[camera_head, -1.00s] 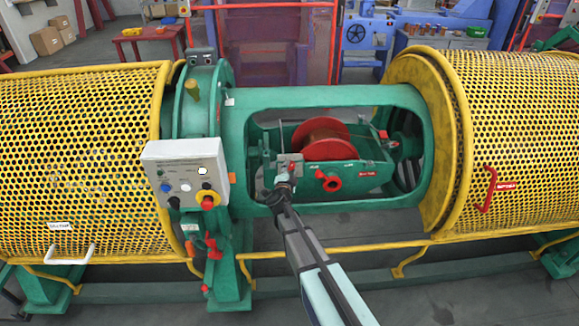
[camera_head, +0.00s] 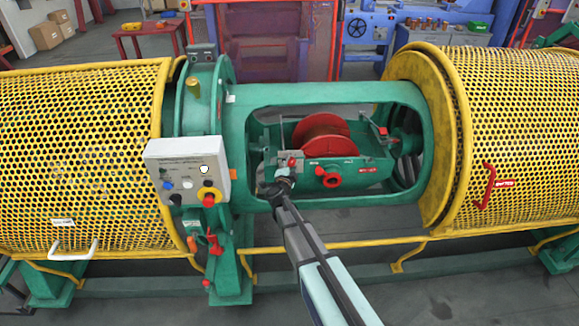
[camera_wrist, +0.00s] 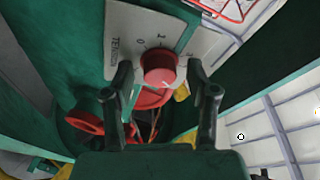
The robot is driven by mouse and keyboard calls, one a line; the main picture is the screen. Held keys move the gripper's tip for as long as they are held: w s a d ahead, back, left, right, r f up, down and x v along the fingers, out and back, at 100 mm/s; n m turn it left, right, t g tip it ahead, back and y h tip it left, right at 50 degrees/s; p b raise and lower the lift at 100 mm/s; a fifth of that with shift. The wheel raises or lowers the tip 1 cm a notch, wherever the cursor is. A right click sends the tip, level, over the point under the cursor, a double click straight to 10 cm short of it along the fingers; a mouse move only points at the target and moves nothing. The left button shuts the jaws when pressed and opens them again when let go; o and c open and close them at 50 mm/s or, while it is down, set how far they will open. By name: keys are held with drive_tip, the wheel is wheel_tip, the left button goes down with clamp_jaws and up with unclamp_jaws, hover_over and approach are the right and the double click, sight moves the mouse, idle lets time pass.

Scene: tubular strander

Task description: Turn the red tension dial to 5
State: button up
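The red tension dial (camera_wrist: 160,66) sits on a pale plate (camera_wrist: 124,32) marked "TENSION", with a 0, a 1 and a partly seen further figure. My gripper (camera_wrist: 160,78) is open, with one finger on each side of the dial and visible gaps between fingers and dial. I cannot tell where the dial points. In the head view the dial (camera_head: 292,161) is a small red spot at the left end of the green cradle, just above my gripper (camera_head: 283,177), whose fingers are too small to make out there.
A red spool (camera_head: 322,136) lies in the green cradle (camera_head: 372,170), with a red handwheel (camera_head: 331,178) on its front. The green tubular frame (camera_head: 300,95) surrounds this opening. A control box (camera_head: 187,163) stands left. Yellow mesh guards (camera_head: 80,140) flank both sides.

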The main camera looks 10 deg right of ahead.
drive_tip(key=shift+s+a, duration=0.1)
drive_tip(key=v, duration=1.2)
idle(0.4)
